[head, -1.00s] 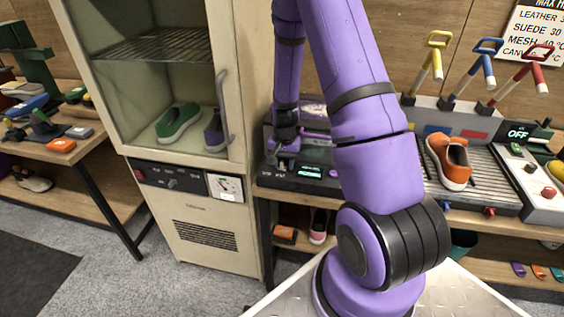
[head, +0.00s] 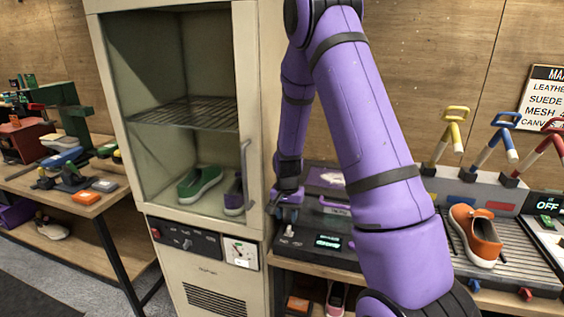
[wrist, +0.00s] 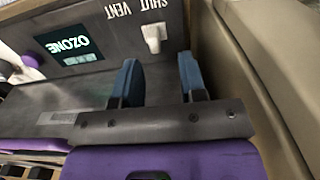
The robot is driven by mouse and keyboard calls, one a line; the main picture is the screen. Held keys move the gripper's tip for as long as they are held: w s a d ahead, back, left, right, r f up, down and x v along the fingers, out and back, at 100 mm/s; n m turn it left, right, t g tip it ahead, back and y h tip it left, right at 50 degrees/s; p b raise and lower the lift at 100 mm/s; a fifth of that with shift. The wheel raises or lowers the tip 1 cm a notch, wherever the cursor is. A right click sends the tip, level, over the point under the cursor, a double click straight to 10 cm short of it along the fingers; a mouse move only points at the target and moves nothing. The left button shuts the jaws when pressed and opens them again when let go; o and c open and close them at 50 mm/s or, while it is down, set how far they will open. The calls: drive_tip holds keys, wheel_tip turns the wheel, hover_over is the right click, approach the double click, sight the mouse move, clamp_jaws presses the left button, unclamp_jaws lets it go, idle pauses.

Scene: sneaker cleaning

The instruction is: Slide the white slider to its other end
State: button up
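The white slider (wrist: 153,36) is a small pale knob on a dark panel in the wrist view. It sits beside the word SHUT, with VENT to the left of that word. It also shows small in the head view (head: 290,231), on the front of the dark ozone unit (head: 334,222). My gripper (wrist: 158,78) has two blue fingers, parted with nothing between them. The knob lies just beyond the fingertips, in line with the gap, and appears apart from them. In the head view my gripper (head: 287,210) is small, above the slider.
A lit OZONE display (wrist: 70,46) is left of the slider in the wrist view. The cream cabinet (head: 247,125) stands close on the left of the unit in the head view. An orange shoe (head: 475,235) rests on a ribbed tray at right.

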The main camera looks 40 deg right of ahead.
drive_tip(key=s+a+r+n+t, duration=0.1)
drive_tip(key=s+a+r+n, duration=0.1)
drive_tip(key=r, duration=1)
drive_tip(key=s+a+r+n+t, duration=0.1)
drive_tip(key=s+a+r, duration=0.4)
drive_tip(key=r, duration=0.7)
drive_tip(key=shift+s+a+n, duration=0.3)
drive_tip(key=shift+s+n, duration=0.25)
drive_tip(key=shift+n, duration=0.25)
drive_tip(key=shift+o, duration=0.3)
drive_tip(key=shift+o, duration=0.7)
drive_tip(key=shift+f, duration=0.15)
drive_tip(key=n+g, duration=0.2)
drive_tip(key=n, duration=1.1)
approach(289, 227)
wheel_tip(289, 227, down, 10)
drive_tip(key=shift+f, duration=0.2)
